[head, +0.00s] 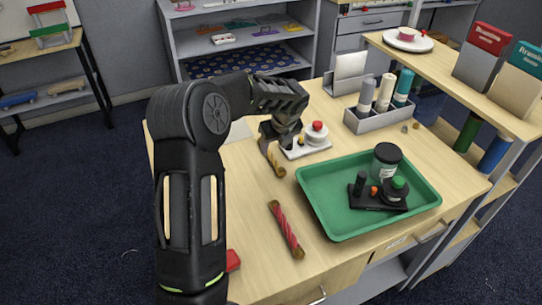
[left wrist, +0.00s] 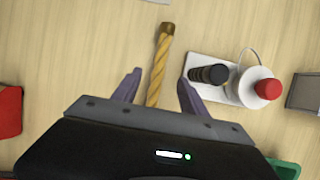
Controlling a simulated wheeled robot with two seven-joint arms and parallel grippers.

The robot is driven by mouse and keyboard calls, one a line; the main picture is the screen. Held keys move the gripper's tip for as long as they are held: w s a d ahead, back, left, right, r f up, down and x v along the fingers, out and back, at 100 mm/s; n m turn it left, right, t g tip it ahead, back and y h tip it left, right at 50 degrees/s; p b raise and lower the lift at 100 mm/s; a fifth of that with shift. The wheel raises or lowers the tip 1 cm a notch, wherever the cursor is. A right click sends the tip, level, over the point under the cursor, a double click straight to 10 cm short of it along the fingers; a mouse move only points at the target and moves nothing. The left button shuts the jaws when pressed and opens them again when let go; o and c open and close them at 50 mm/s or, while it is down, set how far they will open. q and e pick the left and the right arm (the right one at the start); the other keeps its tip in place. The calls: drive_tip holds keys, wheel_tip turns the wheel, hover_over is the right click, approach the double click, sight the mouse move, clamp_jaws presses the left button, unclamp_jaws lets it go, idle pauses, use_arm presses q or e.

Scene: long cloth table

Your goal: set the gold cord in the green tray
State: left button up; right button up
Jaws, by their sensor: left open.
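The gold cord (head: 275,162) is a short twisted rod lying on the wooden table, left of the green tray (head: 318,212). In the left wrist view the gold cord (left wrist: 160,62) runs up and down, its near end between my finger tips. My left gripper (head: 269,131) is open above it; in the left wrist view its two fingers (left wrist: 158,92) stand apart on either side of the cord, with gaps. The head view hides part of the cord behind the gripper. My right gripper is not in view.
A white plate with a red-topped device (head: 317,133) sits close right of the gripper. A red striped cord (head: 286,229) lies in front. The tray's left part is bare.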

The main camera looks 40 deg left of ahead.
sight(271, 153)
use_arm(q)
drive_tip(key=p+x, duration=0.1)
drive_tip(key=x, duration=0.4)
drive_tip(key=shift+s, duration=0.1)
idle(0.4)
clamp_jaws()
idle(0.4)
